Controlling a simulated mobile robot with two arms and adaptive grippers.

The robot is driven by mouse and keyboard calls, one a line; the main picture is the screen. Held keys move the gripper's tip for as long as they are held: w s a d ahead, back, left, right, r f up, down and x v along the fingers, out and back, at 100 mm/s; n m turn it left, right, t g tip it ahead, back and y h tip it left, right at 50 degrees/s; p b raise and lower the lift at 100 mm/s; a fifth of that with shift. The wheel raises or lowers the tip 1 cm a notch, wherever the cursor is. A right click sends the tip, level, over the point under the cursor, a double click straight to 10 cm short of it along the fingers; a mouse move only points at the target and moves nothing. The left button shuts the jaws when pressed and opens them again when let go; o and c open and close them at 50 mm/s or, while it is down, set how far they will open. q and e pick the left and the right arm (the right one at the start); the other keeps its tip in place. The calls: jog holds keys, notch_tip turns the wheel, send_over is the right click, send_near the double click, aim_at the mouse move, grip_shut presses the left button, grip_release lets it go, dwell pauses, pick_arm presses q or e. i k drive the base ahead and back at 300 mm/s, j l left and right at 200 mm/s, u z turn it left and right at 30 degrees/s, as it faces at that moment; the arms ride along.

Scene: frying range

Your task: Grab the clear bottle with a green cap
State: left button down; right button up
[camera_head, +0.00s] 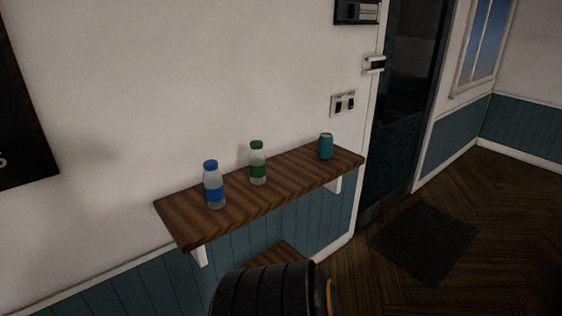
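The clear bottle with a green cap (257,163) stands upright on a wooden wall shelf (182,220). It has a green label and is the middle one of three items there. A clear bottle with a blue cap and blue label (213,185) stands to its left. A teal can (326,147) stands to its right. Neither of my grippers is in view. A dark ribbed rounded part shows at the bottom centre, in front of and below the shelf; it hides part of the lower wall.
A lower wooden surface (274,256) shows partly under the shelf. A dark door (402,95) is right of the shelf, with a dark mat (424,240) on the wooden floor before it. The floor at right (515,225) is clear.

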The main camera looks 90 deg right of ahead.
aim_at(256, 157)
jog(key=k+j+z, duration=0.1)
jog(key=z, duration=2.45)
jog(key=i+l+u, duration=0.1)
jog(key=u, duration=0.4)
jog(key=i+l+u, duration=0.1)
jog(key=l+u, duration=0.2)
jog(key=u, duration=0.2)
